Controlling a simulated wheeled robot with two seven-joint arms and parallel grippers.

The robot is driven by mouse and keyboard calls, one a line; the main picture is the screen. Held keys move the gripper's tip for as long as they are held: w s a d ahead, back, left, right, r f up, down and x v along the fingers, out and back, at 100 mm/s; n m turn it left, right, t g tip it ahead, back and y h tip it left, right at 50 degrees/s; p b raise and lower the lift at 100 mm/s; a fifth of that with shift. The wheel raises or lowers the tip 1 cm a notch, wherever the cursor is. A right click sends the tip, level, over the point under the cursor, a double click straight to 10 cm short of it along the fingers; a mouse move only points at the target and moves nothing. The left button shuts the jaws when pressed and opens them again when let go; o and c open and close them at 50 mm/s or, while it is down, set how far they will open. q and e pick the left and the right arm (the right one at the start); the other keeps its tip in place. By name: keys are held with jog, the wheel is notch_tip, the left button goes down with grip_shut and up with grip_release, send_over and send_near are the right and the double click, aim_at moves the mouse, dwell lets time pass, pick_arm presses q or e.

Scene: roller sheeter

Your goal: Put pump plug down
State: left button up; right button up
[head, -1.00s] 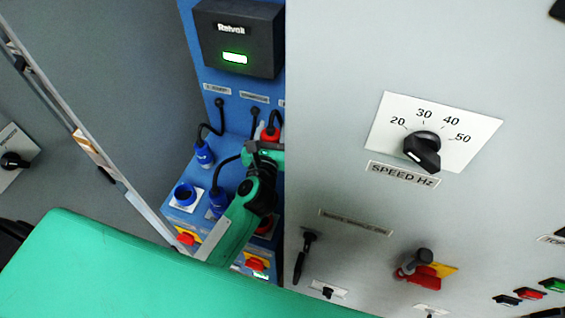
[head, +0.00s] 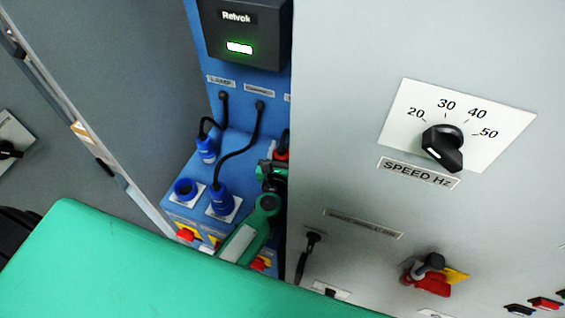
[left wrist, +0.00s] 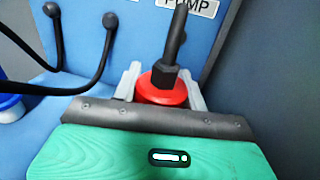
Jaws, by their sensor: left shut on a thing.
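The red pump plug (left wrist: 163,88) is between the fingers of my left gripper (left wrist: 160,88) in the left wrist view, with a black cable rising from its top. The gripper is shut on it. In the head view only a bit of the red plug (head: 282,152) shows above my left gripper (head: 272,176), beside the grey cabinet's edge. Behind the plug, the blue panel (left wrist: 130,45) carries a PUMP label (left wrist: 192,6). What lies under the plug is hidden by the gripper. My right gripper is not in view.
A blue plug (head: 205,150) sits at the back, and another blue plug (head: 221,198) stands on the ledge beside an open blue socket (head: 185,189). Red-and-yellow switches (head: 187,234) line the front. The grey cabinet (head: 350,130) closes off the right side.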

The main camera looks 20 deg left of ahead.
pick_arm(q)
notch_tip(320, 180, down, 4)
jog(key=shift+f+b, duration=0.2)
jog(key=shift+b, duration=0.3)
jog(key=shift+f, duration=0.15)
jog(key=o, duration=1.2)
